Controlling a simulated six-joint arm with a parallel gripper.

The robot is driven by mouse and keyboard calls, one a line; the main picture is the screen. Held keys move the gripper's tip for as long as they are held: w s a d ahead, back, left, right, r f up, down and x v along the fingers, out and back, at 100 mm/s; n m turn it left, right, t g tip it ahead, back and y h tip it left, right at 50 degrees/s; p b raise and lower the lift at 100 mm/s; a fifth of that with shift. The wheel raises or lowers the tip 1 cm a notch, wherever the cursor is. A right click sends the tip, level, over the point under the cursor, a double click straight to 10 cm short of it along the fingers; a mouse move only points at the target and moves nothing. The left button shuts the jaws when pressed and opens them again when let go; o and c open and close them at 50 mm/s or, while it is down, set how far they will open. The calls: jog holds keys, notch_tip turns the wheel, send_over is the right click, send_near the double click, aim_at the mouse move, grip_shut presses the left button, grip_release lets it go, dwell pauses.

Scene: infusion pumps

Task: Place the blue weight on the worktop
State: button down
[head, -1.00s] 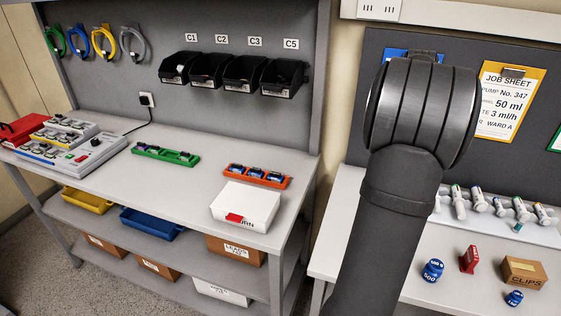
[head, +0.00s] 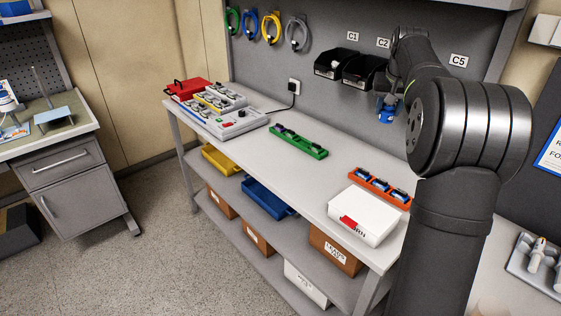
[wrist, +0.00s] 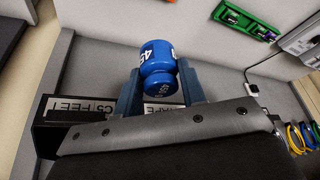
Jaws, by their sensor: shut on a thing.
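The blue weight (wrist: 157,68) is a short cylinder with a neck and white markings, held between the two fingers of my gripper (wrist: 160,88) in the wrist view. In the head view the blue weight (head: 387,115) shows small below my gripper (head: 389,101), in front of the wall bins and above the worktop. My gripper is shut on it. The light grey worktop (head: 330,175) lies below, with bare surface between the green tray and the back wall. My arm hides part of the right side of the bench.
A green tray (head: 299,141), an orange tray (head: 378,187) and a white box (head: 364,216) stand on the worktop. A grey device (head: 235,122) and a red case (head: 187,88) are at its left end. Black bins (head: 335,64) hang on the back wall.

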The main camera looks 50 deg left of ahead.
jog(key=s+a+f+n, duration=0.2)
jog(key=s+a+f, duration=0.3)
jog(key=a, duration=0.7)
jog(key=s+a+f+n+g+y, duration=0.1)
jog(key=s+a+f+n, duration=0.1)
jog(key=s+a+f, duration=0.3)
jog(key=s+a+f+n+g, duration=0.1)
jog(key=s+a+f+n, duration=0.2)
jog(key=a+f, duration=0.8)
jog(key=shift+s+a+y, duration=0.15)
jog(key=shift+s+a, duration=0.15)
jog(key=shift+a, duration=1.35)
jog(key=shift+s+a+y, duration=0.1)
jog(key=shift+s+a, duration=0.25)
jog(key=shift+a, duration=1.3)
jog(key=shift+s+a+y, duration=0.15)
jog(key=shift+s+a, duration=0.15)
jog(key=shift+a, duration=1.35)
jog(key=shift+f, duration=2)
jog(key=shift+f, duration=0.15)
jog(key=c, duration=0.9)
grip_release()
jog(key=v, duration=1.2)
